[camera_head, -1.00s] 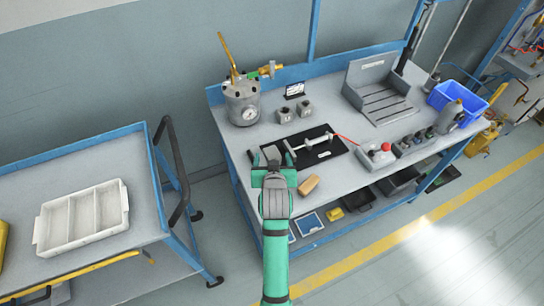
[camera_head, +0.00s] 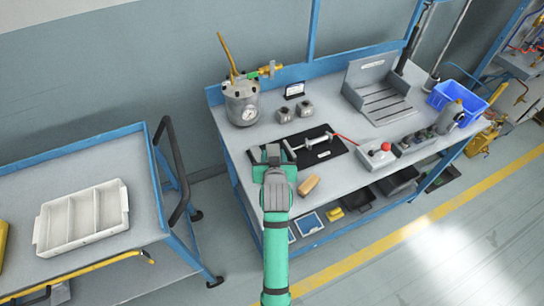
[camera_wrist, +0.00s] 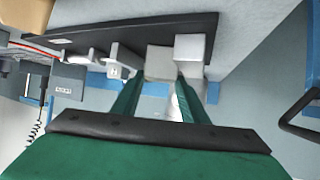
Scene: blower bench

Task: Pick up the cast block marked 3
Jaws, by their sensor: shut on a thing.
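My gripper (camera_head: 273,158) is over the front left part of the bench, at the left end of the black mat (camera_head: 335,153). Its green fingers also show in the wrist view (camera_wrist: 158,82), shut on a grey cast block (camera_wrist: 160,62). This block is mostly hidden by my gripper in the head view. I cannot read a number on it or tell whether it touches the bench. A lighter grey piece (camera_wrist: 190,48) shows close beside it in the wrist view. Two more grey blocks, a left one (camera_head: 284,116) and a right one (camera_head: 305,109), stand behind the mat.
A clamp-like tool (camera_head: 310,143) lies on the mat. A tan block (camera_head: 309,186) lies just right of my gripper. A pressure pot (camera_head: 241,104) stands at the back left, a blue bin (camera_head: 447,96) at the right. A white tray (camera_head: 67,239) is on the left cart.

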